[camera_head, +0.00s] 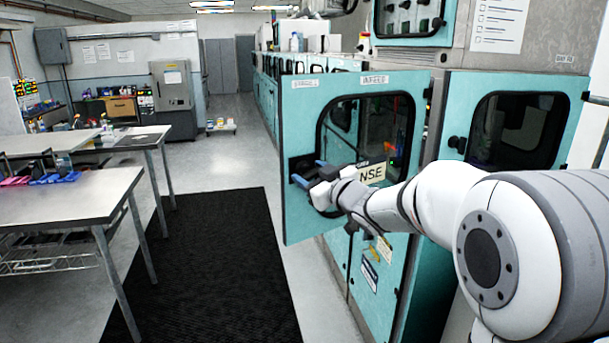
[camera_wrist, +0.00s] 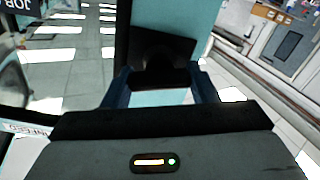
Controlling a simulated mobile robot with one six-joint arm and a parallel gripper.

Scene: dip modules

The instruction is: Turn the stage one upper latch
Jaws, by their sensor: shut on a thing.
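The teal upper door (camera_head: 297,120) with a dark window stands swung out from the machine in the head view. Small labels sit along its top edge. A black latch (camera_head: 297,163) is on the door's free left side; it also shows in the wrist view (camera_wrist: 160,47). My gripper (camera_head: 308,174) is at this latch, its two blue fingers on either side of the black handle. In the wrist view my gripper (camera_wrist: 162,82) is shut on the handle. The fingers partly hide the latch in the head view, and its exact angle is hard to tell.
Another teal door (camera_head: 457,95) with a black knob is closed at the right. Steel tables (camera_head: 85,195) stand at the left. A black floor mat (camera_head: 215,255) lies between them and the machine, with free floor around it. A grey cabinet (camera_head: 172,85) stands at the back.

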